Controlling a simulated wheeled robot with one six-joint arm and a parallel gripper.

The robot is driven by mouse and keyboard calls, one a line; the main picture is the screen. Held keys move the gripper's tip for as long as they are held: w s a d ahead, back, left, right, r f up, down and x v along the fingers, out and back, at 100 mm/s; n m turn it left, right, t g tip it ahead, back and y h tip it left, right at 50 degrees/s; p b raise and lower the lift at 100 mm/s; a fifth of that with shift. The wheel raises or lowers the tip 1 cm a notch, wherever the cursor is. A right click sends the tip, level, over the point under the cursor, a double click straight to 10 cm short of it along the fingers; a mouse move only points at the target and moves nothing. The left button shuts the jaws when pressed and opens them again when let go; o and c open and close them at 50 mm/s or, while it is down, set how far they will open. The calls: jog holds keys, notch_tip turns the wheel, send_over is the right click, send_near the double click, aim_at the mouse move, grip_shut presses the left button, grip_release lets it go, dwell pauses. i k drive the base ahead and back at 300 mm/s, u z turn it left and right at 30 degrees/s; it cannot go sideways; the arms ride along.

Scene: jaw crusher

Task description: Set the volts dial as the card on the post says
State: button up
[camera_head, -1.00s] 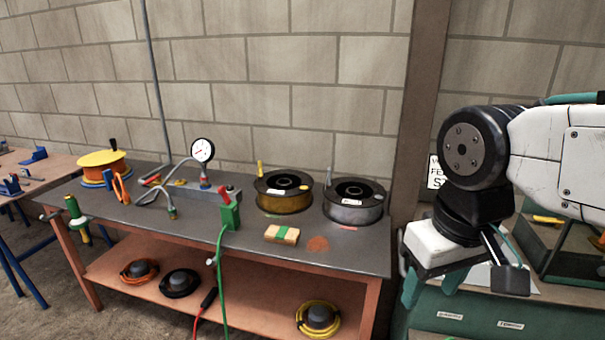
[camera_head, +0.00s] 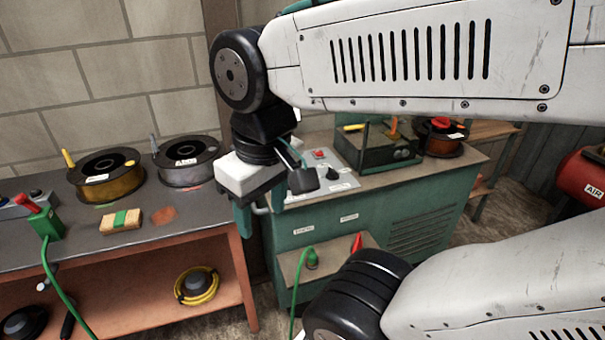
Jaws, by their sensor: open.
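A green welder-like cabinet (camera_head: 350,240) stands right of the workbench. Its top panel (camera_head: 345,186) carries a black knob (camera_head: 332,174) and a red button (camera_head: 319,154). The panel lettering is too small to read, so I cannot tell whether this knob is the volts dial. My gripper (camera_head: 250,212) hangs pointing down at the cabinet's left end, left of the panel, open and empty. The brown post (camera_head: 222,18) rises behind my arm. The card on it is hidden now, apart from perhaps a white sliver beside my wrist.
A toolbox (camera_head: 378,148) and a red-topped spool (camera_head: 440,135) stand right of the panel. A red air tank (camera_head: 583,180) is at far right.

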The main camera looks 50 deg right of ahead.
aim_at(331, 175)
jog(key=z, duration=1.15)
